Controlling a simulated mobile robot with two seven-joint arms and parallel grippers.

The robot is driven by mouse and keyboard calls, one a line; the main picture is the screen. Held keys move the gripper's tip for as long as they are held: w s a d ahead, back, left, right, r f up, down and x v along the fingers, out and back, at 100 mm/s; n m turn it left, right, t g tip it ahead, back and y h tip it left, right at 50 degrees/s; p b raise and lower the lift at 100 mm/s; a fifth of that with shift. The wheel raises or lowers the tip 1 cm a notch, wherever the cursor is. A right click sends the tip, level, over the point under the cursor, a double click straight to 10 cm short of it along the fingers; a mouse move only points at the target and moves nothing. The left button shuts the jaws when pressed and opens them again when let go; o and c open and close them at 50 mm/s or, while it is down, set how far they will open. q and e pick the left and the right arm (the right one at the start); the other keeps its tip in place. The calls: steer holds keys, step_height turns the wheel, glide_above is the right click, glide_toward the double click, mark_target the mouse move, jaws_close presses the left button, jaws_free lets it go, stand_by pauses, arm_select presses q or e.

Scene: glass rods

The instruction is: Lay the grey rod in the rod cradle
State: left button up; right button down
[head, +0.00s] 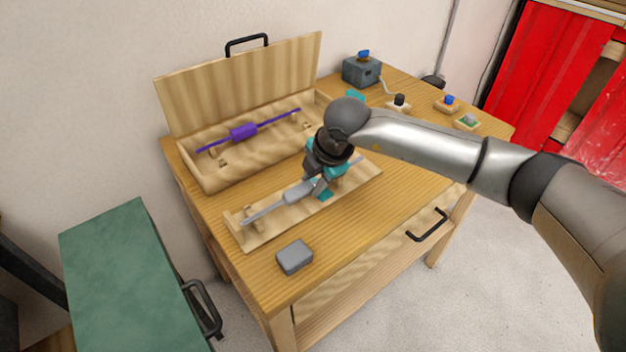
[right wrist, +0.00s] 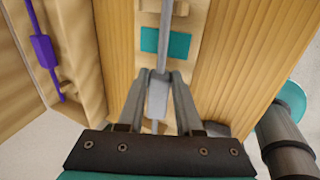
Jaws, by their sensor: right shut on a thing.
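The grey rod (head: 265,211) has a thicker middle grip and lies lengthwise along the rod cradle (head: 258,238), a pale wooden board with upright supports near its ends and a teal patch. My right gripper (head: 316,188) is shut on the rod's thick middle. In the right wrist view the grey rod (right wrist: 158,95) is between the two fingers and lines up with the cradle board (right wrist: 197,22). Whether the rod touches the supports or hangs just above them I cannot tell. My left gripper is out of view.
Behind the cradle is an open wooden box (head: 205,183) holding a purple rod (head: 243,131); its raised lid (head: 245,80) stands at the back. A grey block (head: 294,257) sits in front. A dark box (head: 361,71) and small coloured buttons stand at the back right.

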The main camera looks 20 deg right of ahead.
steer(key=shift+f+b, duration=0.35)
steer(key=shift+f, duration=0.05)
steer(key=c, duration=0.5)
jaws_free()
